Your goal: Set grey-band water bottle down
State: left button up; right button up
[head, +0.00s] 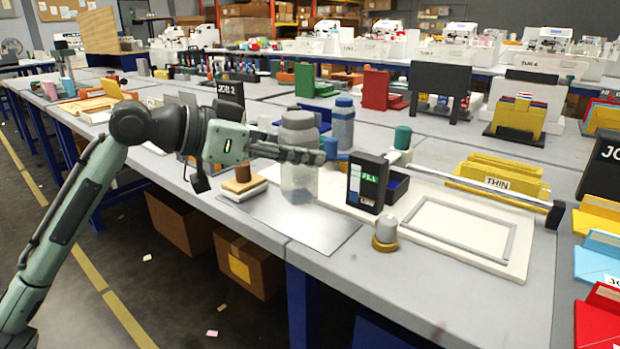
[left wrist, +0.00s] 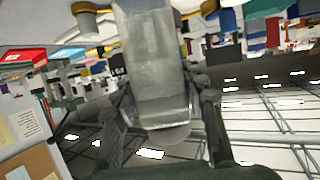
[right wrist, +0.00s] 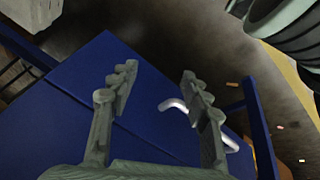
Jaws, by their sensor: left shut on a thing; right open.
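The grey-band water bottle (head: 299,178) is clear with a grey cap, and stands upright in the head view. My left gripper (head: 308,156) is shut around its upper body, fingers reaching across it from the left. The bottle's base is over the far part of a thin grey metal sheet (head: 300,229) on the bench; I cannot tell if it touches. In the left wrist view the bottle (left wrist: 155,65) fills the space between the left fingers. My right gripper (right wrist: 158,72) shows only in its wrist view, open and empty, facing a blue surface.
A blue-capped bottle (head: 343,128) stands just behind. A black device with a green display (head: 367,184) and a white plotter bed (head: 440,232) are to the right. A brown-topped block on white pads (head: 243,183) is to the left. The sheet's front is clear.

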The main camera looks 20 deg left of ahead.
aim_at(312, 180)
pick_arm(q)
jog(key=shift+w+d+f, duration=0.6)
jog(key=shift+d, duration=0.2)
jog(key=shift+w+d+f, duration=0.1)
jog(key=shift+f, duration=0.2)
notch_tip(312, 180, down, 3)
jog(key=shift+f+b, duration=0.2)
jog(key=shift+b, duration=0.15)
jog(key=shift+f, duration=0.1)
pick_arm(e)
jog(key=w, duration=0.1)
jog(key=w+a+t, duration=0.1)
jog(key=w+a, duration=0.1)
jog(key=shift+r+t+y, duration=0.3)
pick_arm(q)
jog(key=shift+f, duration=0.15)
jog(key=o, duration=1)
jog(key=shift+o, duration=0.2)
pick_arm(e)
jog(key=shift+w+a, duration=0.15)
jog(key=shift+w, duration=0.05)
